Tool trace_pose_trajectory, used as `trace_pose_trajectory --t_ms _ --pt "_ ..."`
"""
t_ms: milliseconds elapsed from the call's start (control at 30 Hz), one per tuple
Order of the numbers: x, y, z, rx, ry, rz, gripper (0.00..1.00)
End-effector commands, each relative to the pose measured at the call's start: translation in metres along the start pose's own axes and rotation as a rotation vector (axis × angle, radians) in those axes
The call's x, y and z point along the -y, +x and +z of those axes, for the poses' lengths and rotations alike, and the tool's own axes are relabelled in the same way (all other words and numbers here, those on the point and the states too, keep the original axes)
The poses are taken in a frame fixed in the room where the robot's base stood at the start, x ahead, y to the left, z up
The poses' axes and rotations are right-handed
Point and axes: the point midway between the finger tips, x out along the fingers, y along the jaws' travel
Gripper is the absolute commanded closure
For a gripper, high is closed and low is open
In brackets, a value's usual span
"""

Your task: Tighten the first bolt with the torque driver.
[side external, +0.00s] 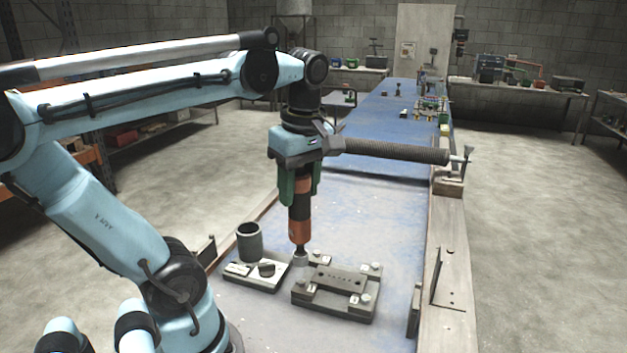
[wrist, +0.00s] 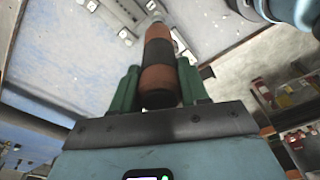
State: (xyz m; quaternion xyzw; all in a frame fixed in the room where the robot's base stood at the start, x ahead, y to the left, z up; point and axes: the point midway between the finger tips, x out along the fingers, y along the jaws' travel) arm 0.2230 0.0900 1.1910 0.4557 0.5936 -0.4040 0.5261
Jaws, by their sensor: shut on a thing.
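My gripper (side external: 300,194) points down with its green fingers shut on the orange and black torque driver (side external: 299,230). In the wrist view, the driver (wrist: 158,52) sits between the green fingers (wrist: 158,76). The driver is upright, with its tip at the far left corner of the dark bolted plate (side external: 340,281). Whether the tip touches a bolt there cannot be told. Other pale bolt heads show at the plate's corners, including a near right one (side external: 363,299) and a far right one (side external: 375,268).
A light holder plate (side external: 240,271) with an upright grey cup (side external: 249,242) stands left of the bolted plate. A ribbed dark tube (side external: 390,152) spans the blue table behind. Upright brackets (side external: 437,272) line the right edge. The table (side external: 365,222) between is clear.

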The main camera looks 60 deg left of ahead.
Motion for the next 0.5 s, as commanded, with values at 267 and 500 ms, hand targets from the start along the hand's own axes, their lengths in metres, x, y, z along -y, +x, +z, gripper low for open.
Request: trace_pose_trajectory --t_ms 267,500 --pt "0.000 0.024 0.003 0.000 -0.001 0.000 0.92" --pt "0.000 0.039 0.004 0.000 -0.001 0.000 0.92"
